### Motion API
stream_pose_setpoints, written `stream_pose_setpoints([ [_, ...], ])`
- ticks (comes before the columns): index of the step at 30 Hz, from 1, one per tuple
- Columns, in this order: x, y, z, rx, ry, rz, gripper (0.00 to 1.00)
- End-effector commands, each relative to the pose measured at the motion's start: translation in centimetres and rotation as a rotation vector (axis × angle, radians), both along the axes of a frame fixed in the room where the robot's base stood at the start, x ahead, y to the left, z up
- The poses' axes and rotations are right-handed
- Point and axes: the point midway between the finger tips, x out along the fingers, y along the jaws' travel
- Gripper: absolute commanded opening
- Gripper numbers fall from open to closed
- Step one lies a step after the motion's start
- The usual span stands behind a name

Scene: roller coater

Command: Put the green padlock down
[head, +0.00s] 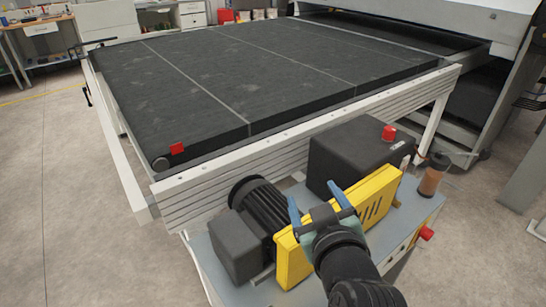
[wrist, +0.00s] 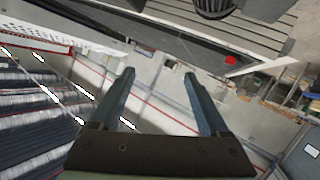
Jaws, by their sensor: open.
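I cannot make out a green padlock in either view. My gripper (head: 314,192) is above the yellow guard of the drive unit in the head view, with its two blue fingers apart. In the wrist view my gripper (wrist: 159,73) is open, with nothing visible between the fingers. The wrist view is strongly tilted and looks across the room.
The yellow guard (head: 375,198), the black motor (head: 262,207) and a dark box (head: 350,150) with a red button stand close around my gripper. An amber bottle (head: 434,174) is at right. The wide black bed (head: 250,75) lies behind, with a red piece (head: 177,149) at its corner.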

Motion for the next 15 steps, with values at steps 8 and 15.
stream_pose_setpoints([
  [8,-4.2,5.0,27.1,0.194,-0.7,-0.052,0.79],
  [15,-12.0,7.1,37.5,0.369,-1.043,0.007,0.79],
])
